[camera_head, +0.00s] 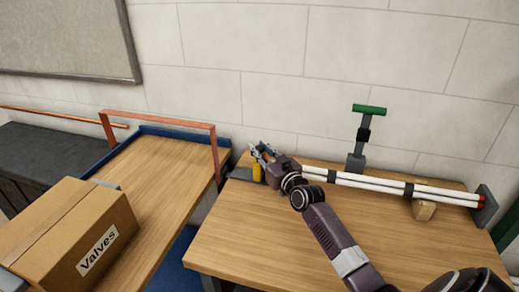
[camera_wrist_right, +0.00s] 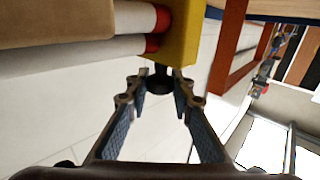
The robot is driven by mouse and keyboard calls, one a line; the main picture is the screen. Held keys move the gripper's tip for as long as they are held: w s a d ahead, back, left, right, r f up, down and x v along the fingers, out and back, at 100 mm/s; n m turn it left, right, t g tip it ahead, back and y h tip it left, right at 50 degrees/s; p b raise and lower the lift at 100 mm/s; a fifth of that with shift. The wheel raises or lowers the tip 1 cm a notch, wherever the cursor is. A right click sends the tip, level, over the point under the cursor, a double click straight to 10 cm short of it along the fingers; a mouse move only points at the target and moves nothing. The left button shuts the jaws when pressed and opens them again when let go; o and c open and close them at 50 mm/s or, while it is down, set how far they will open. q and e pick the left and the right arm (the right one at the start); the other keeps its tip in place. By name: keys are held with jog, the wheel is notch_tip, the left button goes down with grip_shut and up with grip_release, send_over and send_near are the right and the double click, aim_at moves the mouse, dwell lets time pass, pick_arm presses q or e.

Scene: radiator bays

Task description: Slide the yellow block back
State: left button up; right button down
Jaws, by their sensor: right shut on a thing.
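The yellow block (camera_head: 257,172) stands at the left end of the right-hand wooden bench, by the left end of the white pipes (camera_head: 373,183). In the right wrist view the yellow block (camera_wrist_right: 182,35) fills the top middle, beside the red pipe ends, and a black knob (camera_wrist_right: 160,79) sticks out from it. My right gripper (camera_head: 259,152) is at the block's top; in the wrist view its fingertips (camera_wrist_right: 161,82) close around the knob. The gripper partly hides the block in the head view. My left gripper is not in view.
A green-topped stand (camera_head: 368,110) rises behind the pipes. A small wooden block (camera_head: 424,206) sits under their right part. A cardboard box marked Valves (camera_head: 70,234) and an orange frame (camera_head: 160,117) stand at the left bench. The right bench's front (camera_head: 265,240) is clear.

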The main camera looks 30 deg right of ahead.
jog(key=w+a, duration=0.5)
jog(key=w, duration=0.1)
jog(key=shift+w+a, duration=0.35)
jog(key=shift+a, duration=0.05)
jog(key=shift+r, duration=0.1)
jog(key=c, duration=2.1)
grip_release()
jog(key=o, duration=0.4)
jog(key=shift+w+a, duration=0.2)
jog(key=shift+w, duration=0.05)
jog(key=shift+s+d, duration=0.1)
jog(key=shift+s, duration=0.05)
